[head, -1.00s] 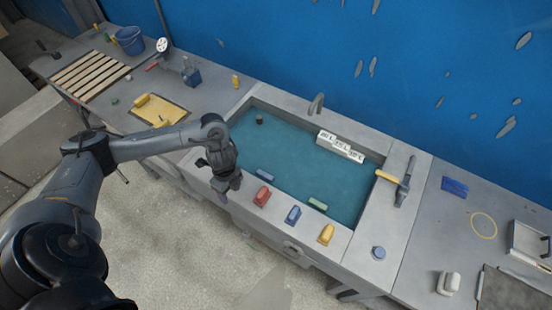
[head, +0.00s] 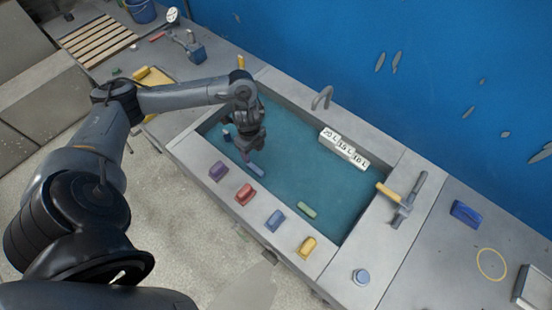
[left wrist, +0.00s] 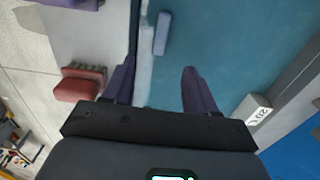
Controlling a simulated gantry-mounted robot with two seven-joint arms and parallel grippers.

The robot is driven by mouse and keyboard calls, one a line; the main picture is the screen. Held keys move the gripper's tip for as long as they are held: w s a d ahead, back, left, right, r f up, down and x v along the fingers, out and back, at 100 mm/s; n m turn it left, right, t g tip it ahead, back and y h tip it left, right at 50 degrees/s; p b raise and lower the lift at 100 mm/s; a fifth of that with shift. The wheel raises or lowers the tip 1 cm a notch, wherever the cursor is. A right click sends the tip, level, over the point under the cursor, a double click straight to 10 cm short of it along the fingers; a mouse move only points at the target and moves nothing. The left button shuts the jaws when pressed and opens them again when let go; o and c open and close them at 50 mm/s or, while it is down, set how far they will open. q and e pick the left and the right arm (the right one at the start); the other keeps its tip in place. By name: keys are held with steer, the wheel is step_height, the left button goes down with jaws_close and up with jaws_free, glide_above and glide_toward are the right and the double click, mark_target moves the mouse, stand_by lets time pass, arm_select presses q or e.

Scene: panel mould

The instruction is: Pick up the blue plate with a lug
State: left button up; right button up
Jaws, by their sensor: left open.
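A slim blue plate (head: 256,170) lies in the teal-floored basin near its front wall; its lug cannot be made out. It also shows in the left wrist view (left wrist: 161,33), ahead of the gap between my fingers. My left gripper (head: 248,157) is open and empty over the basin, just behind the plate in the head view. Its two purple-grey fingers stand apart in the left wrist view (left wrist: 158,78). A blue block (head: 275,220) sits on the front rim, and another blue piece (head: 466,214) lies on the right counter. My right gripper is not in view.
Purple (head: 218,171), red (head: 245,194) and yellow (head: 306,246) blocks line the front rim. A green piece (head: 307,209) lies in the basin. White labelled blocks (head: 343,149) stand by the back wall, near a tap (head: 322,97). The basin's middle is clear.

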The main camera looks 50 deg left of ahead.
mark_target(256, 169)
arm_select(q)
step_height(256, 169, down, 4)
steer(key=b, duration=0.2)
steer(key=shift+b, duration=0.4)
step_height(256, 169, down, 5)
steer(key=shift+f+b, duration=0.15)
steer(key=shift+b, duration=0.45)
steer(key=shift+f+b, duration=0.6)
steer(key=shift+f, duration=1.95)
steer(key=shift+w+a, duration=0.1)
jaws_close()
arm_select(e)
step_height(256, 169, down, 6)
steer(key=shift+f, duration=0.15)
